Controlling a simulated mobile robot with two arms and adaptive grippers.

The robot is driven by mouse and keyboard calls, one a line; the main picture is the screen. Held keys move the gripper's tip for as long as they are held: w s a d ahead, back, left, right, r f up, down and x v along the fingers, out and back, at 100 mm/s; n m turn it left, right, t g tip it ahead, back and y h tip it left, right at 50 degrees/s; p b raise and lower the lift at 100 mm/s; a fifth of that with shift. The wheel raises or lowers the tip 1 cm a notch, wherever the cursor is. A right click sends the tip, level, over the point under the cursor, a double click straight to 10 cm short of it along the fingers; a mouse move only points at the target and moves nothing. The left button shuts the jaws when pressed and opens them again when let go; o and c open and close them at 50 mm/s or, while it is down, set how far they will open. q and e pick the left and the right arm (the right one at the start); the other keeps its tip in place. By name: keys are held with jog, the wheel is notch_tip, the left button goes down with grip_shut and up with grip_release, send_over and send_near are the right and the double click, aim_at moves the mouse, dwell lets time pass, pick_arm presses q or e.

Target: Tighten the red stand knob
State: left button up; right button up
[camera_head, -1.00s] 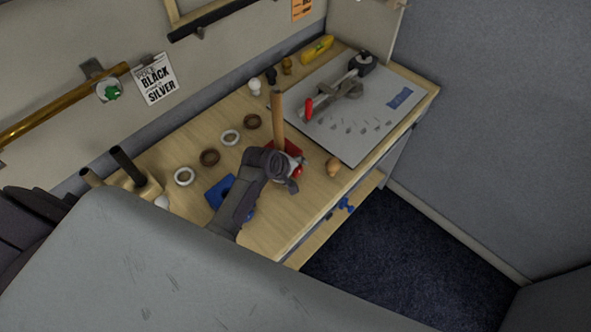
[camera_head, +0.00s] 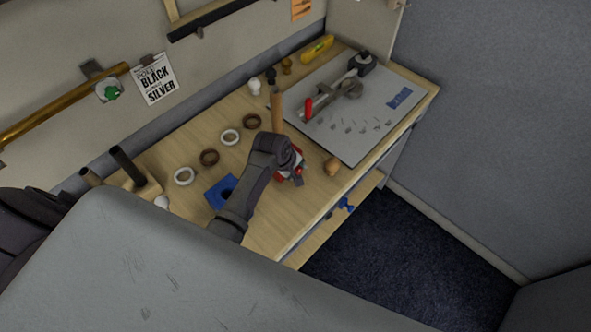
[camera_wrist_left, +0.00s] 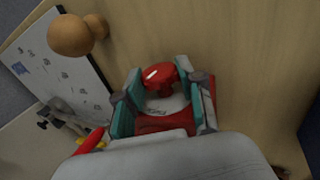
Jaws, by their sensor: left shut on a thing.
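The red stand knob (camera_wrist_left: 160,74) sits between the teal-padded fingers of my left gripper (camera_wrist_left: 163,88) in the left wrist view. The fingers are shut on it. The red stand base (camera_wrist_left: 168,124) shows just behind the knob. In the head view my left gripper (camera_head: 292,168) is low over the table at the red stand and covers most of the base and knob. A wooden post (camera_head: 277,112) rises upright there, behind the gripper. My right gripper is not in view.
Several rings, such as a white one (camera_head: 184,176), lie along the table. A grey board (camera_head: 350,115) with a red-handled tool is behind.

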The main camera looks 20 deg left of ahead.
pick_arm(q)
jog(key=g, duration=0.1)
jog(key=g+y, duration=0.1)
jog(key=g, duration=0.2)
jog(key=shift+w+d+y, duration=0.1)
jog(key=shift+w+y, duration=0.2)
jog(key=shift+g, duration=0.4)
jog(key=o, duration=1.2)
jog(key=shift+c, duration=0.2)
notch_tip(320, 180, up, 12)
jog(key=shift+w, duration=0.2)
